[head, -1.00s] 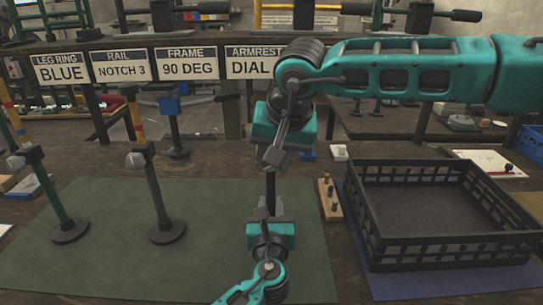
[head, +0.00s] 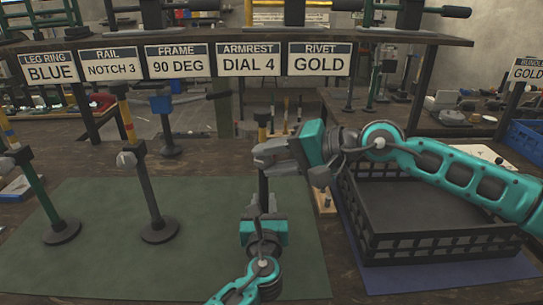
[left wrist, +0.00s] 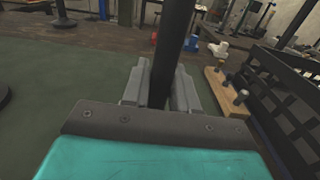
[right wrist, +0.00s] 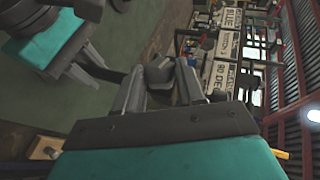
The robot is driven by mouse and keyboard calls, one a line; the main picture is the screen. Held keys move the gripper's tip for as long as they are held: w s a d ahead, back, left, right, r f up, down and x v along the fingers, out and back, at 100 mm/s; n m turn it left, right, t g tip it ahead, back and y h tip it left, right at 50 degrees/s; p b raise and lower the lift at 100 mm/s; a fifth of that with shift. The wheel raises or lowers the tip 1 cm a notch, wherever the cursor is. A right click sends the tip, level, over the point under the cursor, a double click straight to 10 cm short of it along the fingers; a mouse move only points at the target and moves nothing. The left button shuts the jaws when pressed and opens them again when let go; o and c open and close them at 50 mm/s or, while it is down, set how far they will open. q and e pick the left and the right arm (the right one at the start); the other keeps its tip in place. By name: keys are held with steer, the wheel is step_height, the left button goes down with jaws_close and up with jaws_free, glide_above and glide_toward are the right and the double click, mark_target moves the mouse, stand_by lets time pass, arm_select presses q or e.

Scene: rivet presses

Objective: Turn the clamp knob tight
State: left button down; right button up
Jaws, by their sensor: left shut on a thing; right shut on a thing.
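A dark upright post (head: 263,188) with a yellow band stands on the green mat. My left gripper (head: 262,210) is shut around its lower part; the left wrist view shows the post (left wrist: 173,50) between the fingers. My right gripper (head: 268,155) reaches in from the right, higher on the post. In the right wrist view its fingers are shut on a dark grey rounded piece, seemingly the clamp knob (right wrist: 160,72). In the head view the fingers hide the knob and most of the clamp. How tight it is cannot be told.
Two similar stands, one grey (head: 151,195) and one green (head: 45,200), stand on the mat (head: 110,265) at left. A wooden block with pegs (head: 325,200) and a black crate (head: 430,245) are at right. Sign plates (head: 318,60) hang behind.

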arm_select(q)
steer(key=shift+r, duration=0.1)
arm_select(e)
steer(key=m+t+y, duration=0.1)
steer(key=y, duration=0.1)
steer(key=f+m+t+y, duration=0.1)
steer(key=y, duration=0.2)
steer(key=shift+s+a+m+y, duration=0.1)
steer(key=shift+s+m+y, duration=0.05)
steer(key=shift+m+y, duration=0.15)
steer(key=m+t+y, duration=0.2)
steer(key=t+y, duration=0.1)
steer(key=shift+f+m, duration=0.15)
steer(key=shift+m, duration=0.15)
steer(key=shift+f+m+t+y, duration=0.15)
steer(key=shift+m+t+y, duration=0.25)
steer(key=shift+t, duration=0.1)
steer(key=o, duration=1)
steer(key=shift+o, duration=0.2)
steer(key=shift+f, duration=0.1)
